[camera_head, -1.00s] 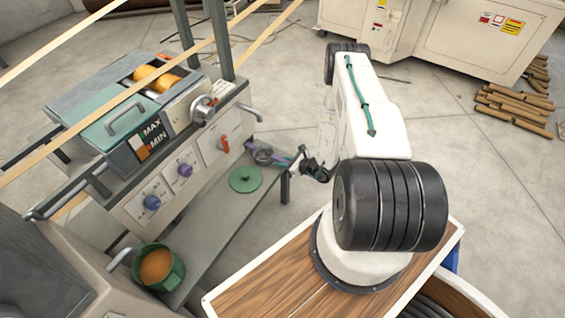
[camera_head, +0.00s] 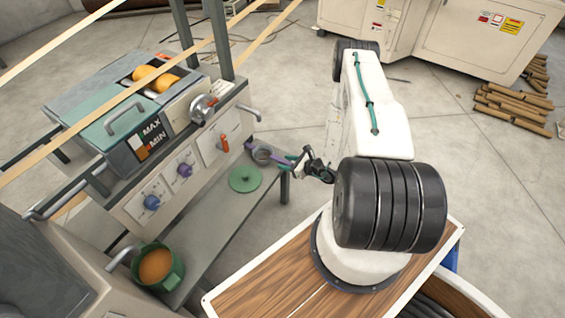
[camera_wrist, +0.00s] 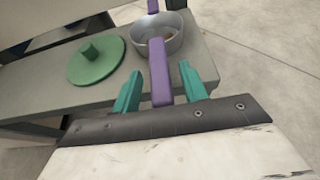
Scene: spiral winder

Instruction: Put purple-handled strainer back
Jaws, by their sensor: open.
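The strainer is a grey metal bowl (camera_wrist: 158,38) with a purple handle (camera_wrist: 160,72), resting at the far end of the grey shelf (camera_head: 215,222). In the head view its bowl (camera_head: 261,156) is small, left of my gripper. My gripper (camera_wrist: 160,88) is open, with its two teal fingers apart on either side of the purple handle and visible gaps to it. In the head view my gripper (camera_head: 291,160) sits at the shelf's end. A second purple piece (camera_wrist: 153,6) shows beyond the bowl.
A green round lid (camera_head: 245,179) with a knob lies beside the strainer. A green pot (camera_head: 158,267) with orange contents stands at the shelf's near end. The machine panel (camera_head: 180,172) with knobs rises behind the shelf.

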